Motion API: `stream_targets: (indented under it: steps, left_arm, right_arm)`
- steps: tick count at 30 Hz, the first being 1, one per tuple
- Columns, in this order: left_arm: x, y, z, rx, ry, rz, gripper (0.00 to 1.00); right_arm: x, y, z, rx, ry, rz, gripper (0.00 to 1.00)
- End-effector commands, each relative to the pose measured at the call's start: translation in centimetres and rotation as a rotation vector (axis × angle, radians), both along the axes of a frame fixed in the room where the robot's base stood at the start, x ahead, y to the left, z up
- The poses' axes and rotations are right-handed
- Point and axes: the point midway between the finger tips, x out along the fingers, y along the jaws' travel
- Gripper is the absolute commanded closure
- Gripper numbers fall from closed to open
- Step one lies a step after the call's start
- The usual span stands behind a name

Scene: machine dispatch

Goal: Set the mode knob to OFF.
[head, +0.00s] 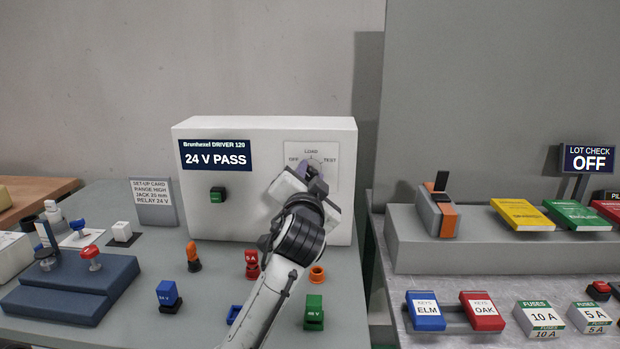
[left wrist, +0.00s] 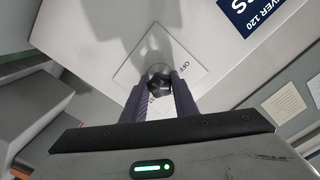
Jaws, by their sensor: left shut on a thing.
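The mode knob (left wrist: 159,76) is a small dark round knob on a white plate (head: 331,155) marked OFF, LOAD and TEST, on the front of the white Brunhexel DRIVER 120 box (head: 240,220). My left gripper (head: 315,172) is at the plate and covers most of the knob in the head view. In the left wrist view my left gripper (left wrist: 158,95) has its two dark fingers closed on the knob's sides. The direction the knob points is hard to tell. My right gripper is in neither view.
The box display (head: 217,155) reads 24 V PASS, with a green button (head: 217,194) below. Several coloured relays and plugs stand on the table in front, under my left arm. A set-up card (head: 154,202) stands left of the box. A grey shelf (head: 480,250) is at right.

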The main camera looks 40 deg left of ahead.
Motion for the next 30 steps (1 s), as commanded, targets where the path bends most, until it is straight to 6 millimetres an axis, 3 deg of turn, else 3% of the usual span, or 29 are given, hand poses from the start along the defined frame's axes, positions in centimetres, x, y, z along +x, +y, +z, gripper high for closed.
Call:
stream_targets:
  steps: [12,30]
  left_arm:
    - [0.04,-0.12,-0.20,-0.218,-0.177,-0.002,0.96]
    - [0.03,-0.08,-0.09,-0.280,-0.231,-0.001,0.96]
  right_arm:
    - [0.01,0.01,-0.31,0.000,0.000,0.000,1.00]
    - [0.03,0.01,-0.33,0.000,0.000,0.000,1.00]
